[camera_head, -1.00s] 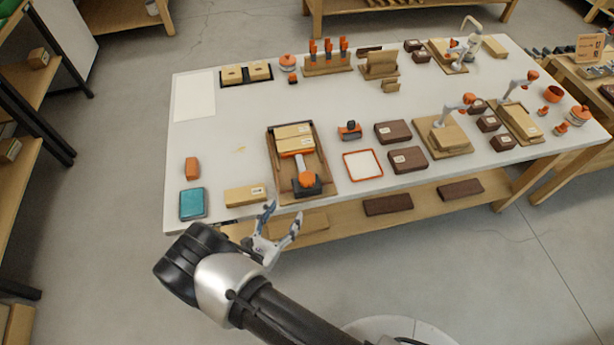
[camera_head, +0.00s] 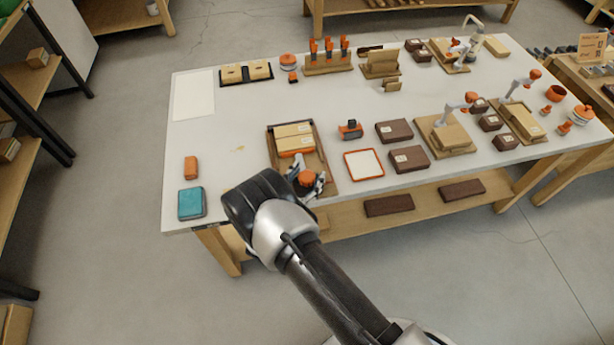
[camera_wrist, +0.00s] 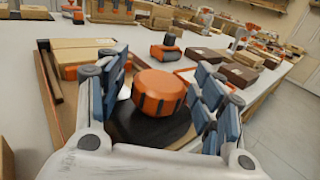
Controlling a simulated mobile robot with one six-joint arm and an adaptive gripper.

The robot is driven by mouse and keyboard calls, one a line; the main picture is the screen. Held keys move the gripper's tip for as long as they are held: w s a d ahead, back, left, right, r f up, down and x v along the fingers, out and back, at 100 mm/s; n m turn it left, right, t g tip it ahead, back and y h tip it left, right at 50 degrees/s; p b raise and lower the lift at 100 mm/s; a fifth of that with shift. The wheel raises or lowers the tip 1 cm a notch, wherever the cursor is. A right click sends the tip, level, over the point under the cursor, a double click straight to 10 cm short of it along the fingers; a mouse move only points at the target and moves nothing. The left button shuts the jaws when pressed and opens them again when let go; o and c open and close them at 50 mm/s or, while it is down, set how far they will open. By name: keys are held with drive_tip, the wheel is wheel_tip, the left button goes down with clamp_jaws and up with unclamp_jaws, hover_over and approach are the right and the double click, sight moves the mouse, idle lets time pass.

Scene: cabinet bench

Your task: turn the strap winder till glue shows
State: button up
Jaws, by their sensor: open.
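The strap winder, an orange round knob (camera_head: 306,179) on a black base, sits at the near end of a wooden clamping tray (camera_head: 328,172). In the wrist view the knob (camera_wrist: 158,92) stands between the two fingers of my gripper (camera_wrist: 158,98). My gripper (camera_head: 307,177) is open around the knob, with a gap showing on each side. Two pale wood blocks (camera_head: 293,135) lie in the tray beyond the winder, with an orange strap piece (camera_head: 297,152) across their near side. I see no glue at the joint between the blocks.
A teal box (camera_head: 192,203) and a small orange block (camera_head: 190,167) lie left of the tray. An orange-framed white pad (camera_head: 363,164), an orange-and-black tool (camera_head: 350,130) and dark brown blocks (camera_head: 409,159) are to the right. The bench left of the tray is mostly clear.

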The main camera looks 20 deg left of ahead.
drive_tip(key=shift+c, duration=0.4)
drive_tip(key=c, duration=1)
drive_tip(key=m+h+b, duration=0.1)
drive_tip(key=b, duration=0.1)
drive_tip(key=shift+f+h+b, duration=0.2)
drive_tip(key=shift+h+b, duration=0.2)
drive_tip(key=m+g+h+b, duration=0.1)
drive_tip(key=h+b, duration=0.1)
drive_tip(key=shift+m+b, duration=0.4)
drive_tip(key=m+g+h+b, duration=0.1)
drive_tip(key=m+h+b, duration=0.1)
drive_tip(key=b, duration=0.1)
drive_tip(key=shift+h+b, duration=0.4)
drive_tip(key=shift+r+m+g+h+b, duration=0.2)
drive_tip(key=shift+m+g+h+b, duration=0.3)
drive_tip(key=shift+g+h+b, duration=0.25)
drive_tip(key=o, duration=1.1)
